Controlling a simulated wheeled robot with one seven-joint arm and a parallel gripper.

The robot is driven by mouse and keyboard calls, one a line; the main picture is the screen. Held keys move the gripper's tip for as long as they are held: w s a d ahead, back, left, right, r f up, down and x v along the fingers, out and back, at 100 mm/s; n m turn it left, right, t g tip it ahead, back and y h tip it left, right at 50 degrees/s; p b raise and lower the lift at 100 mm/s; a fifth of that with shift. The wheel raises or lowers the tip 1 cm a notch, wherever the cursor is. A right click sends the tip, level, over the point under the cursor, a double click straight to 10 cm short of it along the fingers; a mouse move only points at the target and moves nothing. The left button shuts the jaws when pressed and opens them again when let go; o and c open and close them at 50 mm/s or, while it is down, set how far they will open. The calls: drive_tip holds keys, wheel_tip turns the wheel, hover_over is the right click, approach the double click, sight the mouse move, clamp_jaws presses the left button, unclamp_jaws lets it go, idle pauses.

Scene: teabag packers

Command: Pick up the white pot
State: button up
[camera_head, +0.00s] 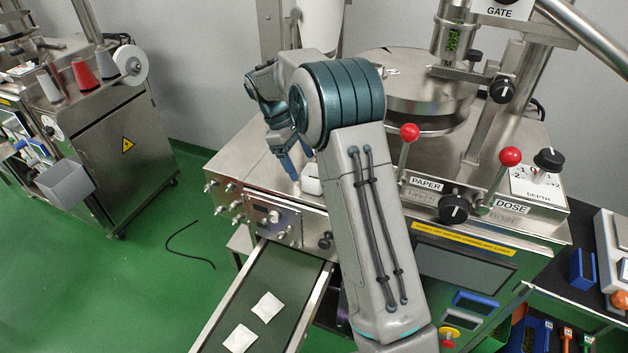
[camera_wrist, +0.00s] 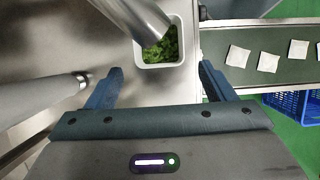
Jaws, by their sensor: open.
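The white pot (camera_wrist: 147,66) is a small square container with rounded corners, holding green leaves. In the wrist view it stands on the steel machine top, with a metal spout over its upper part. In the head view only a bit of the pot (camera_head: 312,186) shows beside my arm, which hides the rest. My gripper (camera_wrist: 160,69) is open and empty. Its two blue fingers are spread on either side of the pot's near edge, with most of the pot beyond the tips. In the head view the gripper (camera_head: 290,168) is partly hidden by my arm.
A green conveyor (camera_head: 277,283) carries white teabags in front of the machine. A steel post (camera_wrist: 52,92) lies left of my gripper in the wrist view. Levers with red knobs (camera_head: 509,156) and a steel drum (camera_head: 415,85) stand to the right.

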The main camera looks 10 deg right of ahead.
sight(307, 171)
drive_tip(key=x, duration=0.4)
drive_tip(key=shift+s+d+p, duration=0.15)
drive_tip(key=shift+d+p, duration=0.05)
drive_tip(key=shift+p, duration=0.15)
drive_tip(key=c, duration=1.1)
drive_tip(key=shift+r, duration=0.1)
